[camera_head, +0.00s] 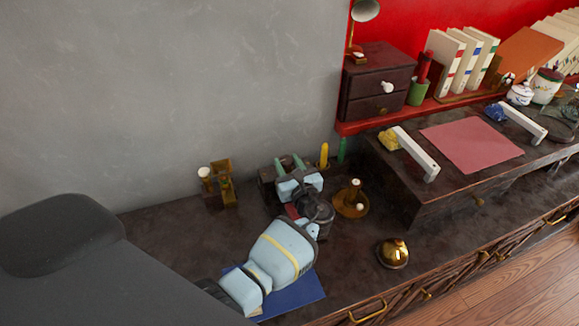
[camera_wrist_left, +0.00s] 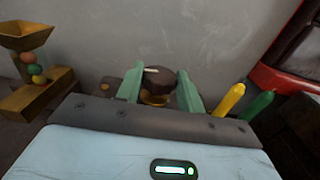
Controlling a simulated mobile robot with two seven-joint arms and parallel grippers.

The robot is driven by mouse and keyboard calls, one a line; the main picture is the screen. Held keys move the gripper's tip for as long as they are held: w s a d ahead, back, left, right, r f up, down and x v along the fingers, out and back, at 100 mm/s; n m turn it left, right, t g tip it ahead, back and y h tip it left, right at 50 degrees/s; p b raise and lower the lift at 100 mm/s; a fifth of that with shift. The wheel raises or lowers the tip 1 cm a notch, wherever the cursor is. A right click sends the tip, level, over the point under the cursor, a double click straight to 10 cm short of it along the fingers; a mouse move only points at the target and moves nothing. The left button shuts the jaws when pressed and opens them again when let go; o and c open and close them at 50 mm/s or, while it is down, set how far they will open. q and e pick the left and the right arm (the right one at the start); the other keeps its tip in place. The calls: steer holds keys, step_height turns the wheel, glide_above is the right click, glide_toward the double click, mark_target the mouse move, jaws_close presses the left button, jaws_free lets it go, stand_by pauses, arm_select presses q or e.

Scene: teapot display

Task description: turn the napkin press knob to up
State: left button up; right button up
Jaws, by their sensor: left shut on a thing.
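The napkin press (camera_head: 267,182) is a dark block against the grey wall, mostly hidden behind my left gripper (camera_head: 290,162). In the left wrist view its knob (camera_wrist_left: 160,78) is a dark round piece with a brass base below it. A short white mark near the knob's top left runs roughly sideways. The green fingers of my left gripper (camera_wrist_left: 160,84) stand on either side of the knob and are shut on it. The knob is hidden in the head view. My right gripper is in neither view.
A brass stand with coloured balls (camera_head: 226,190) is left of the press. Yellow (camera_head: 324,155) and green (camera_head: 342,149) sticks stand to its right. A brass dish with a post (camera_head: 351,204) and a brass bell (camera_head: 393,254) are nearby. A blue mat (camera_head: 302,292) lies under my arm.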

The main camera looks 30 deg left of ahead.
arm_select(q)
steer(key=n+g+y+b, duration=0.1)
steer(key=n+g+b, duration=0.1)
steer(key=n+g+y+b, duration=0.1)
steer(key=n+g+b, duration=0.1)
steer(key=g+b, duration=0.1)
steer(key=n+g+y+b, duration=0.1)
steer(key=g+y+b, duration=0.1)
steer(key=g, duration=0.1)
steer(key=shift+w+d+f+n+b, duration=0.2)
steer(key=shift+w+f+n+b, duration=0.1)
steer(key=shift+w+n, duration=0.1)
steer(key=shift+w+r+n+g+b, duration=0.15)
steer(key=shift+n+g+b, duration=0.55)
steer(key=shift+g+b, duration=0.4)
steer(key=shift+r+n+g+b, duration=0.1)
steer(key=shift+n+g+b, duration=0.2)
steer(key=shift+g+b, duration=0.25)
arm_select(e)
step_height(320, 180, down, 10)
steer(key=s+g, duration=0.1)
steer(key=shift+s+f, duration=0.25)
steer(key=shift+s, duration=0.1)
arm_select(q)
steer(key=shift+r, duration=0.1)
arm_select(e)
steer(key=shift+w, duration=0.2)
